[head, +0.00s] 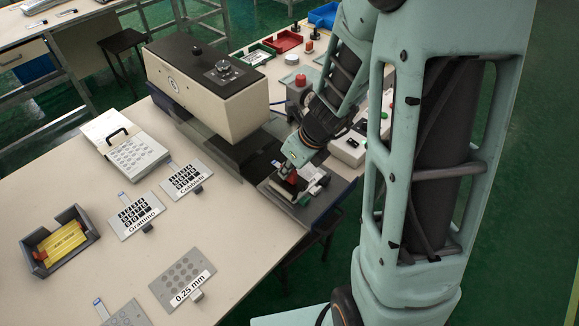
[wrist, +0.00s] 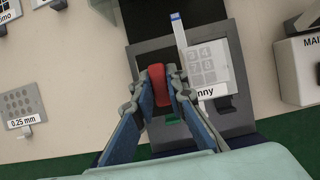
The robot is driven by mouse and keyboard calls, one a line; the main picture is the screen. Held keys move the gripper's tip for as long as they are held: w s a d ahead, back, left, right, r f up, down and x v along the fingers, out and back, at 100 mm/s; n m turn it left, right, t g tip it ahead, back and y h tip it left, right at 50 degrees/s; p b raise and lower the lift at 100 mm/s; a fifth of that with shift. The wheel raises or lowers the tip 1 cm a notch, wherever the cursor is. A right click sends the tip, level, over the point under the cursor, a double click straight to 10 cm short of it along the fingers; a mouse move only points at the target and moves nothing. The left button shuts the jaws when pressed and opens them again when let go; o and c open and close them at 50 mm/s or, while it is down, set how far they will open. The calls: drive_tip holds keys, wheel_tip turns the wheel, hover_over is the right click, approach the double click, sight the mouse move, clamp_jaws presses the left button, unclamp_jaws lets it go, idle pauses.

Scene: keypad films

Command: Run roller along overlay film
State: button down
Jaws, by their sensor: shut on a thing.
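My gripper (wrist: 160,90) is shut on the red handle of the roller (wrist: 157,74). The roller's lower part is mostly hidden by the fingers. In the head view my gripper (head: 288,172) reaches down over a dark grey fixture (head: 310,212) at the bench's right edge. The overlay film (wrist: 210,68) is a pale sheet with grey keypad squares and a label ending in "nny". It lies on the fixture, just right of the roller in the wrist view, with a blue-tipped tab (wrist: 176,17) at its upper left. I cannot tell whether the roller touches the film.
A cream press with a dark top (head: 205,80) stands behind the fixture. Labelled films, Colibrichi-like (head: 187,180) and Grattimo (head: 136,214), and a 0.25 mm plate (head: 182,276) lie to the left. A grey bin (head: 60,240) holds yellow pieces. A white control box (wrist: 300,65) stands right of the fixture.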

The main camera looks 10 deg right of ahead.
drive_tip(key=shift+r+p, duration=3.5)
drive_tip(key=shift+r, duration=0.1)
drive_tip(key=shift+f, duration=0.1)
drive_tip(key=shift+w+a+n, duration=0.25)
drive_tip(key=shift+a+n, duration=0.05)
drive_tip(key=shift+n, duration=0.3)
drive_tip(key=d+n+g+h, duration=0.1)
drive_tip(key=n+g, duration=0.1)
drive_tip(key=n, duration=0.7)
drive_tip(key=d+r+n+g, duration=0.1)
drive_tip(key=n+g, duration=0.2)
drive_tip(key=n, duration=0.6)
drive_tip(key=d+n+g+h, duration=0.1)
drive_tip(key=n+g, duration=0.2)
drive_tip(key=n, duration=0.6)
drive_tip(key=shift+w+d+r+n+h, duration=0.3)
drive_tip(key=shift+w+d+r, duration=0.05)
drive_tip(key=shift+d+r, duration=0.05)
